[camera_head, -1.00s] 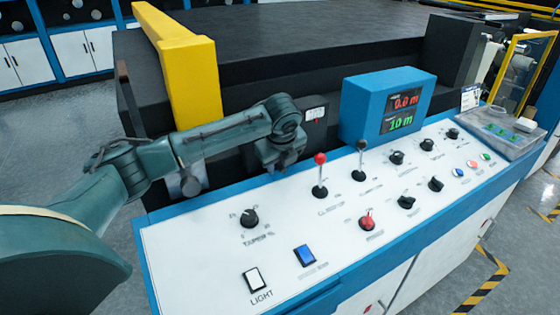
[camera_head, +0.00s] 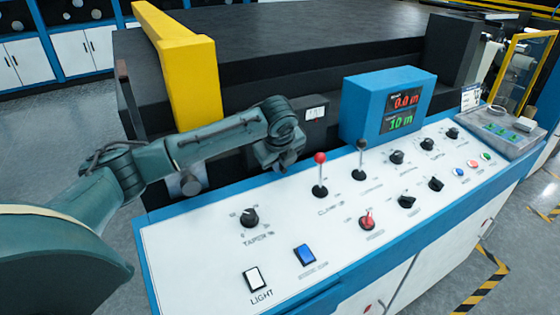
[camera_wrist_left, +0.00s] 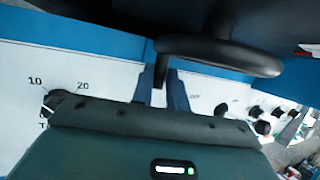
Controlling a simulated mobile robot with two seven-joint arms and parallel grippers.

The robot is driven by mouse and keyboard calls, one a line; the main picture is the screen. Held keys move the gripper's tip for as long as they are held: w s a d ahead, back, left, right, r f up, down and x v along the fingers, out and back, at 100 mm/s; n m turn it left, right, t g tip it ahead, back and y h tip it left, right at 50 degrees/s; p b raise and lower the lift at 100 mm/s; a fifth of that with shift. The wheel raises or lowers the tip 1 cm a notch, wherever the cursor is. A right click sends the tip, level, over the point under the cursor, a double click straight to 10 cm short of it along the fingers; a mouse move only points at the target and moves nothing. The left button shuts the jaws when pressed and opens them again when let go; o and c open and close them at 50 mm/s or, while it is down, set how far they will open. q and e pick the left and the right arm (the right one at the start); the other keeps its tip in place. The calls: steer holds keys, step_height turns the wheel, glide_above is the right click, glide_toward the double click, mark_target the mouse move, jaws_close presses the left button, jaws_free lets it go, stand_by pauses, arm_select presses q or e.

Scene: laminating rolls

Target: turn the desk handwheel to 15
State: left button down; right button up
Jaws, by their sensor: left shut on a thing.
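The handwheel (camera_wrist_left: 225,55) shows in the left wrist view as a black rim in front of the blue desk edge. A short dark handle (camera_wrist_left: 160,72) hangs from its left end. My left gripper (camera_wrist_left: 161,92) is shut on this handle, with a finger on either side. In the head view my left gripper (camera_head: 282,166) is at the desk's back edge, left of the red-knobbed lever, and the wheel is hidden or too dark to make out there. A scale number for the wheel cannot be read. My right gripper is not in view.
The white sloped desk (camera_head: 200,270) carries a taper knob (camera_head: 249,218), a red-knobbed lever (camera_head: 320,175), a black-knobbed lever (camera_head: 360,160) and several other knobs and buttons. A blue display box (camera_head: 362,105) reads 0.0 m in red and 10 m in green. A yellow post (camera_head: 190,75) stands behind my arm.

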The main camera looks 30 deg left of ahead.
arm_select(q)
steer(key=t, duration=0.1)
steer(key=f+t+h, duration=0.1)
steer(key=t, duration=0.1)
steer(key=shift+w+d+f+n+h, duration=0.15)
steer(key=shift+w+f+n+h, duration=0.05)
steer(key=shift+f+n+h, duration=0.1)
steer(key=shift+w+d+f+n+t+h+b, duration=0.15)
steer(key=shift+f+t+h+b, duration=0.1)
steer(key=shift+t+b, duration=0.2)
steer(key=shift+w+d+f+n+t+h+b, duration=0.15)
steer(key=shift+t+h+b, duration=0.1)
steer(key=shift+t+b, duration=0.2)
steer(key=shift+w+f+t+b, duration=0.1)
steer(key=shift+t+b, duration=0.35)
steer(key=shift+t, duration=0.05)
steer(key=shift+w+t+h+b, duration=0.2)
steer(key=shift+t+h+b, duration=0.2)
steer(key=shift+t, duration=0.1)
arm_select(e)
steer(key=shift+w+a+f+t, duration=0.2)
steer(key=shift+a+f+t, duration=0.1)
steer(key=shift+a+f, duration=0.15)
arm_select(q)
steer(key=shift+d+n, duration=0.1)
steer(key=shift+n, duration=0.2)
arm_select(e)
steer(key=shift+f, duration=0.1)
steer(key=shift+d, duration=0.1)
